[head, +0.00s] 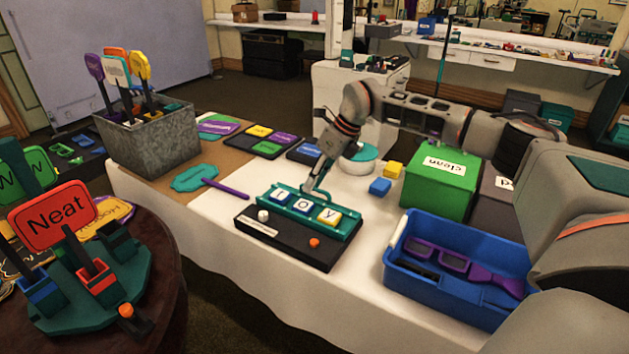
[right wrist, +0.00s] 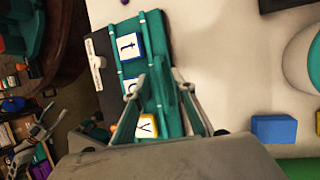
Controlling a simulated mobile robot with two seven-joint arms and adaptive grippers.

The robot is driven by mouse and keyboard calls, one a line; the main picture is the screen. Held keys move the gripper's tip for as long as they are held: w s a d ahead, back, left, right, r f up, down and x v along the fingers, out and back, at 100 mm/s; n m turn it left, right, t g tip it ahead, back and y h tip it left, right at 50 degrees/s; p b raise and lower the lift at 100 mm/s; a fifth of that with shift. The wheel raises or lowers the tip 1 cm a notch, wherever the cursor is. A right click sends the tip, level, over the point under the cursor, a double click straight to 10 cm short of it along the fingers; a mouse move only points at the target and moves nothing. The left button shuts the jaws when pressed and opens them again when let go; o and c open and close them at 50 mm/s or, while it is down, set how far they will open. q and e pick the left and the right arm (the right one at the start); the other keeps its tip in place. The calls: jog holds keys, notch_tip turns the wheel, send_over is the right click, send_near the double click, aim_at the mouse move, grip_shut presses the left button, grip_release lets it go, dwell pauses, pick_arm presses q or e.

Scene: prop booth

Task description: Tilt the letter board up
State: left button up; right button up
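The letter board (head: 272,208) is a teal panel with three letter tiles, two blue-edged and one yellow-edged "y" tile (head: 329,214). It lies almost flat on a black base (head: 300,248) with a white knob (head: 263,215) and an orange knob (head: 314,242). My right gripper (head: 316,187) is at the board's back edge, pointing down. In the right wrist view its fingers (right wrist: 160,90) are apart, with a teal strip of the board between them; I cannot tell if they touch it. A grey jointed shape (right wrist: 32,138) at lower left there may be my left gripper; its fingers are unclear.
A green box (head: 437,188) labelled "clean" and a blue bin (head: 450,300) with purple glasses stand right of the board. A teal sign (head: 194,178) with a purple handle lies to the left.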

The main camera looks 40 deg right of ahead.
grip_shut()
jog(key=shift+r, duration=0.15)
